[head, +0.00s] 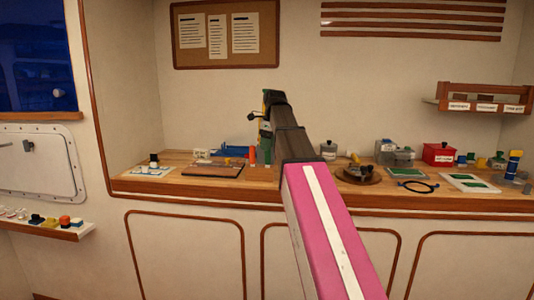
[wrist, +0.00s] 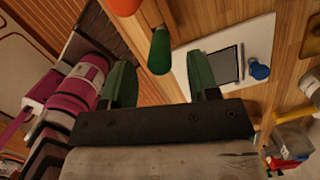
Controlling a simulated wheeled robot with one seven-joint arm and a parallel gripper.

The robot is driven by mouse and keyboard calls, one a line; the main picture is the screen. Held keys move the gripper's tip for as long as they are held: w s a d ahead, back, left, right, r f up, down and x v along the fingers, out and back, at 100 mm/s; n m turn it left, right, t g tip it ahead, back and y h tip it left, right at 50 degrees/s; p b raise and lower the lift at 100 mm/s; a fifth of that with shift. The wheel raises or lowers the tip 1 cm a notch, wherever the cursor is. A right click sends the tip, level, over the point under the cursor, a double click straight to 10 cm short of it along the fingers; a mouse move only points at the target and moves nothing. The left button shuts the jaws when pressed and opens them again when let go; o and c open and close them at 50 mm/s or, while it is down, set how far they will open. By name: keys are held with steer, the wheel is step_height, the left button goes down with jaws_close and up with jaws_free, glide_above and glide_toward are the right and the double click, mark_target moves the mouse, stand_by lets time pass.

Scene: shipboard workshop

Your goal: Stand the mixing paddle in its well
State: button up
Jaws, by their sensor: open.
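I cannot surely pick out the mixing paddle or its well in either view. In the wrist view, my gripper (wrist: 160,60) has its two green fingers spread wide. A dark green rounded cylinder (wrist: 160,48) shows in the gap between the fingertips; I cannot tell its depth, and nothing looks clamped. An orange round object (wrist: 124,5) is cut off at the top edge beside it. In the head view, my arm reaches over the bench, and its dark wrist hides most of the gripper and the bench behind it.
The wooden bench (head: 225,194) runs along the wall. On it, an orange bottle (head: 252,155) stands left of my arm. A round brown stand (head: 359,175), a black ring (head: 413,187) and a red box (head: 438,154) lie right. The wrist view shows a white board (wrist: 198,45) with a blue knob (wrist: 259,70).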

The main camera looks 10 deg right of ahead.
steer(key=r, duration=0.6)
steer(key=shift+s+d, duration=0.25)
steer(key=shift+d, duration=0.1)
steer(key=shift+f, duration=0.1)
